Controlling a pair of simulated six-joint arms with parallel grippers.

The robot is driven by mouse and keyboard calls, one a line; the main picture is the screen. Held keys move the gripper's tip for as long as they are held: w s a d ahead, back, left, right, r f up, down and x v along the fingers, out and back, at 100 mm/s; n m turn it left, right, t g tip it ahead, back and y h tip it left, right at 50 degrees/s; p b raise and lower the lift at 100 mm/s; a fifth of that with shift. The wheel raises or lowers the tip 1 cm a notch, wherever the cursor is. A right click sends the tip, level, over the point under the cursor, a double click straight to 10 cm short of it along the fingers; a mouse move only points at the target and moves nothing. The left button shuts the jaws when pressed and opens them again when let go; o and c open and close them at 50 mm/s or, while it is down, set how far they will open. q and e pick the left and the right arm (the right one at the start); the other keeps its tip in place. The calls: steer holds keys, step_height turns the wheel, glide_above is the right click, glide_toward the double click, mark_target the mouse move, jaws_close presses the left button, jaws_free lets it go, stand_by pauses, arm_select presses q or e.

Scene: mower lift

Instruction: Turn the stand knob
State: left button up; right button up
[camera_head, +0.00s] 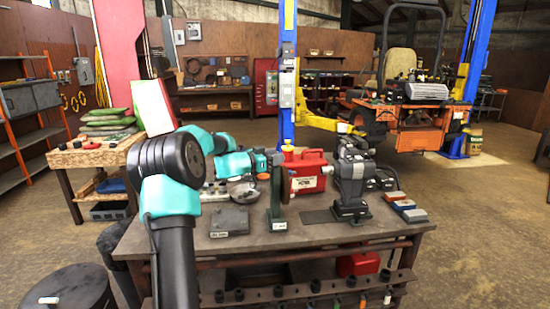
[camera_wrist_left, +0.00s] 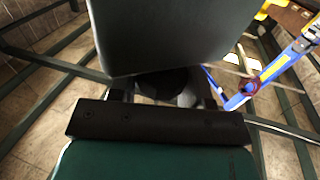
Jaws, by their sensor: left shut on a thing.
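A dark upright stand (camera_head: 276,192) with a small white label at its foot stands near the middle of the workbench. My teal and black left arm reaches over the bench from the left. Its left gripper (camera_head: 264,163) is at the stand's upper left side, shut on the stand knob. The knob is mostly hidden by the gripper in the head view. In the left wrist view a dark round part, which looks like the knob (camera_wrist_left: 163,84), sits between the fingers, below a large grey block (camera_wrist_left: 170,35). My right gripper is not in view.
The workbench (camera_head: 235,248) also bears a dark flat plate (camera_head: 229,221), a red can (camera_head: 307,176), a grey machine (camera_head: 352,180) and small blocks (camera_head: 409,210) at the right. A blue lift post (camera_head: 287,115) rises behind. An orange mower (camera_head: 400,125) stands farther back.

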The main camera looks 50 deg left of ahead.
arm_select(q)
steer(key=shift+c, duration=1.2)
steer(key=shift+m+h, duration=0.4)
steer(key=shift+h, duration=0.2)
steer(key=m+g+h, duration=0.3)
steer(key=m+h, duration=0.1)
steer(key=h, duration=0.1)
steer(key=shift+h, duration=0.4)
steer(key=shift+m+g+h, duration=2.1)
steer(key=shift+g, duration=0.7)
steer(key=o, duration=0.8)
steer(key=shift+o, duration=0.2)
